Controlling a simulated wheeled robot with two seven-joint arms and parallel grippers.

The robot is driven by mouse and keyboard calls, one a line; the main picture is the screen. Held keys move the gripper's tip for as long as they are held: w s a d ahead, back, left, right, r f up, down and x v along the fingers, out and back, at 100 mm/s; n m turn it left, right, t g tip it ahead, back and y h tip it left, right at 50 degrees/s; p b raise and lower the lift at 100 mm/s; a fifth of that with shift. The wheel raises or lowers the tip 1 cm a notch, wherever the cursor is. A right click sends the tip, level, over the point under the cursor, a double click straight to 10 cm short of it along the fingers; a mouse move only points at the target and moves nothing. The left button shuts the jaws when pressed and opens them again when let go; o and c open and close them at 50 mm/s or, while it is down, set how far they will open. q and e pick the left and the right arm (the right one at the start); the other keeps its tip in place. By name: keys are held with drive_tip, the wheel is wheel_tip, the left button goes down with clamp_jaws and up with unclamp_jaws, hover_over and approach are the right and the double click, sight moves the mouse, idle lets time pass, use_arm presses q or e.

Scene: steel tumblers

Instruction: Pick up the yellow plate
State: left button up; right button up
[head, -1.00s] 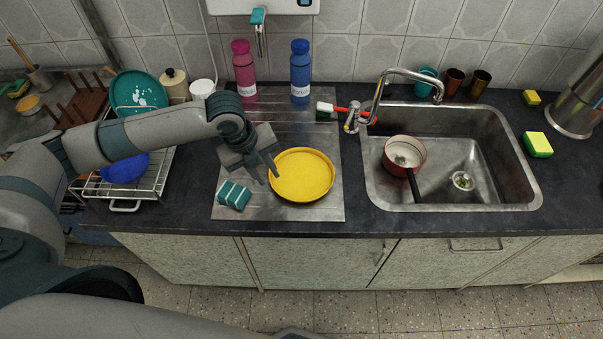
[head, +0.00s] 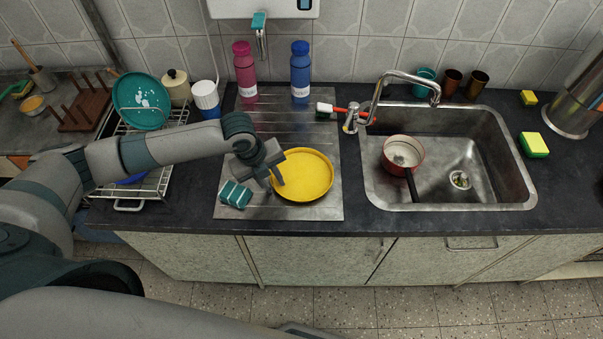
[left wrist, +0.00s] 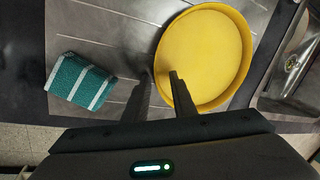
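The yellow plate (head: 303,176) lies flat on the steel drainboard, left of the sink. It fills the upper middle of the left wrist view (left wrist: 208,58). My left gripper (head: 275,180) is at the plate's left edge. In the left wrist view its two fingers (left wrist: 160,75) are apart. One finger overlaps the plate inside its rim, and the other is just outside, over the drainboard. I cannot tell whether either finger touches the plate. My right gripper is not in view.
Pink (head: 245,73) and blue (head: 300,73) bottles stand behind the plate. A dish rack (head: 150,185) is at the left. The sink (head: 480,190) holds a red pan (head: 403,153).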

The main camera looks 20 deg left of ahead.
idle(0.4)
use_arm(q)
clamp_jaws()
drive_tip(key=shift+r, duration=0.1)
drive_tip(key=shift+w+r+b, duration=0.1)
drive_tip(key=shift+r+b, duration=0.35)
drive_tip(key=shift+r, duration=0.15)
wheel_tip(320, 180, up, 2)
drive_tip(key=shift+r+b, duration=0.2)
drive_tip(key=shift+b, duration=0.35)
drive_tip(key=s+d+r+b, duration=0.2)
drive_tip(key=s+d+r, duration=0.5)
drive_tip(key=d, duration=0.2)
drive_tip(key=shift+s+b, duration=0.3)
drive_tip(key=shift+b, duration=0.05)
drive_tip(key=shift+r, duration=0.1)
